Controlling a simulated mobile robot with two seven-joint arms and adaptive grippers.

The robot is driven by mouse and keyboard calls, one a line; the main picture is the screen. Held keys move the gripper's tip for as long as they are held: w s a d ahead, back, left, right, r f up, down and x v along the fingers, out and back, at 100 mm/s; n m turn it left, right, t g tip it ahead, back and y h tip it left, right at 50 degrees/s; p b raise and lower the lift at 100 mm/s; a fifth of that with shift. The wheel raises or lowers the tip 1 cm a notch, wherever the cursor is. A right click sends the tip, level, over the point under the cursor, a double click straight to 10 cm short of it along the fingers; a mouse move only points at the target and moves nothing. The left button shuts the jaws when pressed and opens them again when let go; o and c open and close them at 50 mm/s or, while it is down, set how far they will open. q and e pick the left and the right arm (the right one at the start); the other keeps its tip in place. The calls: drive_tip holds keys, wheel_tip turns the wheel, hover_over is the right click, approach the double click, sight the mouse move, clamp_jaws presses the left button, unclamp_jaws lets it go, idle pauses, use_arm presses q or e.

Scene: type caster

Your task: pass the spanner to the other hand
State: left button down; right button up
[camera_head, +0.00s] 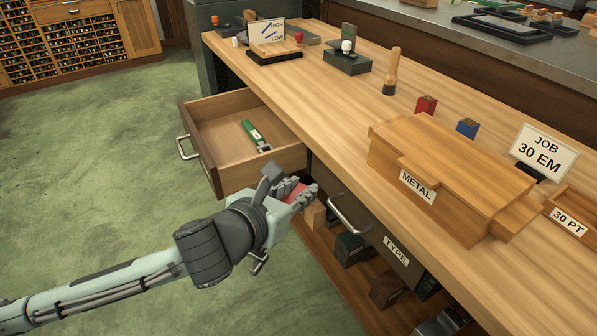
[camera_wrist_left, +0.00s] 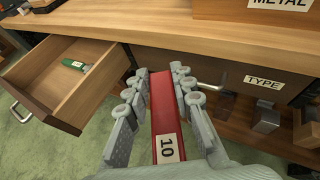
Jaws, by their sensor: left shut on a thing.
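My left gripper (camera_head: 300,192) is in front of the bench, near the open drawer's front right corner. It is shut on the spanner, which shows as a red bar with a white label reading 10 (camera_wrist_left: 163,110) in the left wrist view. The bar runs lengthwise between the two fingers. In the head view only a small red part of the spanner (camera_head: 287,188) shows; the fingers hide much of it. A green-handled tool (camera_head: 252,131) with a grey end lies in the drawer. My right gripper is not in view.
The drawer (camera_head: 222,108) stands open to the left. A shut drawer labelled TYPE (camera_head: 385,245) and a low shelf are beside my gripper. On the bench (camera_head: 345,95) stand a wooden METAL box (camera_head: 440,165), a mallet-like tool (camera_head: 392,70) and small blocks. Open floor lies left.

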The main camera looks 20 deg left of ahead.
use_arm(q)
drive_tip(key=shift+d+r+m+g+h, duration=1.45)
drive_tip(key=shift+d+m+h, duration=1.05)
drive_tip(key=shift+d, duration=1.05)
drive_tip(key=shift+d+r+m+g+h, duration=0.9)
drive_tip(key=shift+d+m+g+h, duration=1.35)
drive_tip(key=shift+d, duration=1.3)
wheel_tip(320, 180, up, 11)
drive_tip(key=w+d+n+t+y, duration=0.2)
drive_tip(key=n+t+y, duration=0.5)
drive_tip(key=n+y, duration=0.4)
drive_tip(key=shift+f+t+y, duration=0.2)
drive_tip(key=shift+t+y, duration=0.1)
drive_tip(key=shift+y, duration=0.15)
